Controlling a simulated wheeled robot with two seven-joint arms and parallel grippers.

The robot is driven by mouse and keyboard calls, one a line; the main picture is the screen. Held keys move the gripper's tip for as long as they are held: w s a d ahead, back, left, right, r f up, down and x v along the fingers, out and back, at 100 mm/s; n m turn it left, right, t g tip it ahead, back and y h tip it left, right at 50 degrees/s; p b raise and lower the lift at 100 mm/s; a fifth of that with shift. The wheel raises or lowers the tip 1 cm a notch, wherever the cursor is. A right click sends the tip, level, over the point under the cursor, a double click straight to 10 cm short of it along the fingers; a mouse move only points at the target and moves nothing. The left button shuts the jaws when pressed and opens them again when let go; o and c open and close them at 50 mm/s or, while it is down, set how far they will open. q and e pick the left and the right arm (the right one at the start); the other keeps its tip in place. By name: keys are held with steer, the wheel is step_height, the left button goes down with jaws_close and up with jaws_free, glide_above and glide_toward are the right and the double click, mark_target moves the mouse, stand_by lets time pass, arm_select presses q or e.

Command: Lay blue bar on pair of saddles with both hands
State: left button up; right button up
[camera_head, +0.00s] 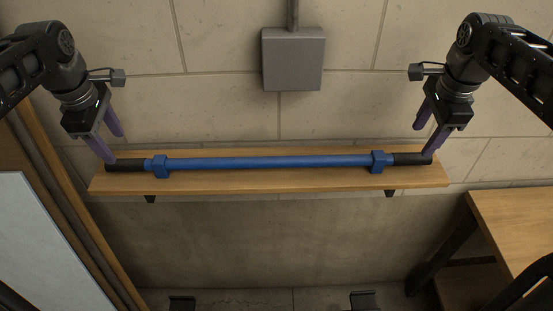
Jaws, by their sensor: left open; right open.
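The blue bar (270,163) lies level along a wooden shelf on the wall. My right gripper (425,141) is open in the same way at the right black end. I cannot tell whether the fingers touch the bar.
The wooden shelf (270,181) has small dark brackets under it. A grey box (293,59) is fixed to the wall above. A wooden table (515,222) stands at the right, and a pale panel (45,250) with a wooden frame at the left.

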mark_target(123, 163)
arm_select(q)
steer(key=shift+w+f, duration=0.15)
steer(key=shift+f, duration=1.65)
steer(key=shift+w+f, duration=0.1)
steer(key=shift+f, duration=1.65)
arm_select(e)
steer(key=shift+w+d+f, duration=0.1)
steer(key=shift+w+f, duration=0.05)
steer(key=shift+f, duration=1.65)
steer(key=shift+w+f, duration=0.1)
steer(key=shift+f, duration=1.7)
arm_select(q)
jaws_close()
arm_select(e)
jaws_close()
arm_select(q)
steer(key=shift+f, duration=0.1)
arm_select(e)
steer(key=shift+f, duration=0.1)
arm_select(q)
steer(key=shift+s+f, duration=0.1)
steer(key=shift+f, duration=0.05)
arm_select(e)
steer(key=shift+s+f, duration=0.1)
steer(key=shift+f, duration=0.05)
